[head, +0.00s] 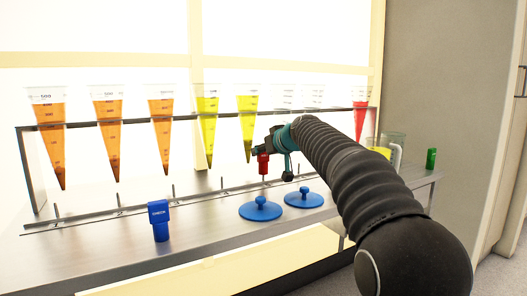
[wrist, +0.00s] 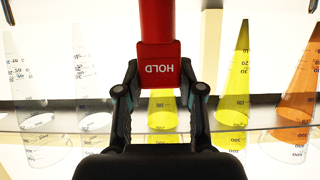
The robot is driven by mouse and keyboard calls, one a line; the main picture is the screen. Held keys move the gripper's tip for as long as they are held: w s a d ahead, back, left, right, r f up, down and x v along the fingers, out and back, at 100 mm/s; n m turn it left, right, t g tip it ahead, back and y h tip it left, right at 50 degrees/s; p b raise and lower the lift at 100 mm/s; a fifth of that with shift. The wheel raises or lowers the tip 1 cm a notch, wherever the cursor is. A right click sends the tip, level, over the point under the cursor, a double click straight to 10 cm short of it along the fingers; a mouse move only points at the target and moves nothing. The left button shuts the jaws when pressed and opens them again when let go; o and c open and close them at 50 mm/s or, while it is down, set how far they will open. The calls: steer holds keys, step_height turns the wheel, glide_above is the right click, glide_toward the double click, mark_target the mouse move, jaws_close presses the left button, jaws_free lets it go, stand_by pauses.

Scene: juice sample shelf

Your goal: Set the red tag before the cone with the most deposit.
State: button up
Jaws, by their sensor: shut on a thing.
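My gripper (head: 264,152) is shut on the red tag (head: 263,163) and holds it above the bench, in front of the rack near the second yellow cone (head: 246,122). In the wrist view the red tag (wrist: 158,28), lettered HOLD, sits between the fingers (wrist: 160,82) and hides part of a yellow cone (wrist: 162,110) behind it. The rack holds three orange cones (head: 107,125), another yellow cone (head: 207,120), clear cones (head: 285,100) and a red cone (head: 360,112). The orange cones' tips look darker; deposit amounts are too small to compare.
A blue tag (head: 159,220) stands on the bench (head: 95,255) at left front. Two blue knobbed discs (head: 260,210) (head: 304,198) lie below my gripper. A jug with yellow liquid (head: 381,151) and a green tag (head: 431,159) are at right. Bench between blue tag and discs is clear.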

steer(key=shift+f, duration=0.7)
steer(key=o, duration=1.1)
steer(key=v, duration=1.1)
steer(key=s+d+f+m+g+h+p, duration=0.1)
steer(key=s+d+f+m+h+p, duration=0.2)
steer(key=s, duration=0.7)
steer(key=s+d+f+g+p, duration=0.1)
steer(key=s+d+p, duration=0.3)
steer(key=s, duration=0.5)
steer(key=s+d+f+m+g+h+p, duration=0.1)
steer(key=s+d+f, duration=0.2)
steer(key=s, duration=0.4)
steer(key=s+d+f+m+g+h+p, duration=0.1)
steer(key=s+d+f+h, duration=0.1)
steer(key=s+f, duration=0.4)
steer(key=s+d+f+m+g+h+p, duration=0.1)
steer(key=s+d+f, duration=0.3)
steer(key=s, duration=0.5)
steer(key=shift+s+d+f+m+g+p, duration=0.1)
steer(key=shift+d+f+m+g+p, duration=0.25)
steer(key=shift+d, duration=0.2)
